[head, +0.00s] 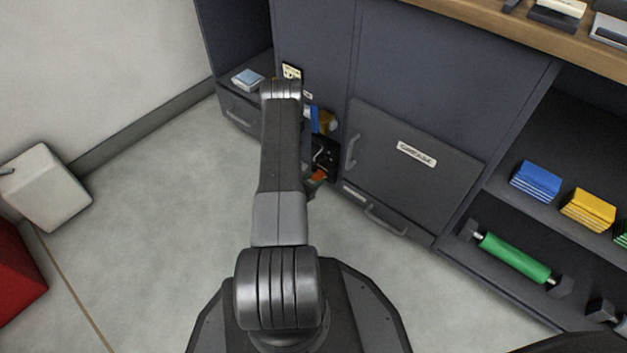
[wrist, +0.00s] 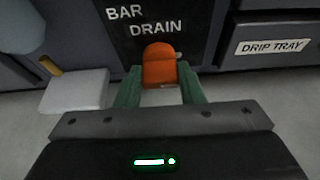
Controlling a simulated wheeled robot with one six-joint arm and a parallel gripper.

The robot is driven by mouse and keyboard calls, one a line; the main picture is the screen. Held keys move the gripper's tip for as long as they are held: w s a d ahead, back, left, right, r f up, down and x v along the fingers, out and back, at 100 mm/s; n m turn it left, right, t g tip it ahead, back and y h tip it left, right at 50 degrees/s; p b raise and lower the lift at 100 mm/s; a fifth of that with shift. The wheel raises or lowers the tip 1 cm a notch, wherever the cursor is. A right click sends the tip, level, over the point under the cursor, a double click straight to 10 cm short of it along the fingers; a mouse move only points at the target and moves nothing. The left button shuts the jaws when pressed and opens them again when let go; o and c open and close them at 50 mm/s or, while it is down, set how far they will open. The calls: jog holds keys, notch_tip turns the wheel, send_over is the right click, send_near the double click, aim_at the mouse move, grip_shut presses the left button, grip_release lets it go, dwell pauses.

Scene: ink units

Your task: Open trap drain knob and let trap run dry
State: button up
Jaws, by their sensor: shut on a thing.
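An orange drain knob (wrist: 159,62) stands between my green fingers in the wrist view, below white lettering that reads "BAR DRAIN" on a dark panel (wrist: 185,22). My gripper (wrist: 160,76) is shut on the knob, with one finger on each side. In the head view a bit of orange (head: 318,175) shows low at the cabinet opening, right of my arm, which hides much of that spot. No running liquid shows in either view.
A drawer labelled "DRIP TRAY" (wrist: 270,46) is to the right of the knob. A pale grey block (wrist: 75,91) is close on the left. A handled cabinet door (head: 415,185) and shelves with a green roller (head: 515,257) stand right.

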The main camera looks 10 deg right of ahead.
jog(key=o, duration=1)
jog(key=p+v, duration=0.4)
jog(key=v, duration=0.9)
jog(key=shift+s+a+p, duration=0.25)
jog(key=shift+s+p, duration=0.05)
jog(key=shift+d, duration=0.1)
jog(key=b+x, duration=0.4)
jog(key=x, duration=0.9)
jog(key=shift+w+d+b, duration=0.2)
jog(key=shift+w+b, duration=0.1)
jog(key=shift+w, duration=0.05)
